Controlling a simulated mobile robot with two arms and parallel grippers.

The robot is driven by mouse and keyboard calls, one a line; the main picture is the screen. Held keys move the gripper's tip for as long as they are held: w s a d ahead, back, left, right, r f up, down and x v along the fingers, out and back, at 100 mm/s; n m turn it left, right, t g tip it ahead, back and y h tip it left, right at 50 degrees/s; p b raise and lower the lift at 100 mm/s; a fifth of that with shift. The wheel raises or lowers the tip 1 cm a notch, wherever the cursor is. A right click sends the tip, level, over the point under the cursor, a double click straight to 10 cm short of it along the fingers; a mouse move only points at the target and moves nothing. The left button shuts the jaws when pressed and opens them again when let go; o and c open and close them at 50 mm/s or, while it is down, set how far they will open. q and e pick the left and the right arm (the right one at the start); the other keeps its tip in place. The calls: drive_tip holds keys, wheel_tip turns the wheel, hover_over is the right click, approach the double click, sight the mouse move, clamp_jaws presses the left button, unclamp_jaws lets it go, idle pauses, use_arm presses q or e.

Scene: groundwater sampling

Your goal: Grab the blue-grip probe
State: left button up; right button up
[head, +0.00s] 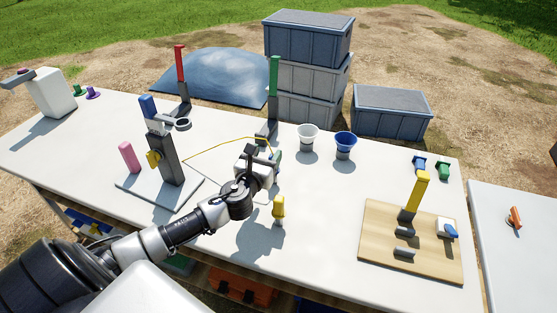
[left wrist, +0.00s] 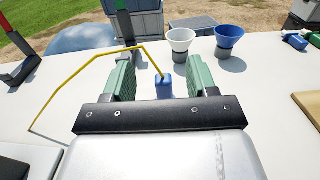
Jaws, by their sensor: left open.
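The blue-grip probe (left wrist: 164,88) stands on the white table in the left wrist view, with a thin yellow cable running from its top. In the head view the gripper mostly hides it. My left gripper (head: 268,160) is open, low over the middle of the table. In the left wrist view its green-padded fingers (left wrist: 160,80) stand to the left and right of the blue grip, with a visible gap on each side. I cannot tell how far the grip reaches in between the fingers. My right gripper is not in view.
Behind stand a white funnel cup (head: 307,134), a blue one (head: 345,142) and a green-topped post (head: 274,80). A yellow piece (head: 279,208) stands just in front of the gripper. A stand with a blue top (head: 148,105) is left, a wooden board (head: 380,245) right.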

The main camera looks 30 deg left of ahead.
use_arm(q)
drive_tip(key=f+b, duration=0.1)
drive_tip(key=f, duration=0.1)
drive_tip(key=f+b, duration=0.1)
drive_tip(key=f, duration=0.1)
drive_tip(key=f+b, duration=0.1)
drive_tip(key=f, duration=0.2)
drive_tip(key=shift+s+d, duration=0.1)
drive_tip(key=shift+s, duration=0.25)
drive_tip(key=shift+w+f, duration=0.1)
drive_tip(key=shift+w, duration=0.2)
drive_tip(key=shift+w+a, duration=0.2)
drive_tip(key=shift+w, duration=0.75)
drive_tip(key=w, duration=0.2)
drive_tip(key=w+a, duration=0.1)
drive_tip(key=w, duration=0.2)
drive_tip(key=shift+c, duration=0.7)
drive_tip(key=c, duration=0.9)
drive_tip(key=shift+o, duration=0.2)
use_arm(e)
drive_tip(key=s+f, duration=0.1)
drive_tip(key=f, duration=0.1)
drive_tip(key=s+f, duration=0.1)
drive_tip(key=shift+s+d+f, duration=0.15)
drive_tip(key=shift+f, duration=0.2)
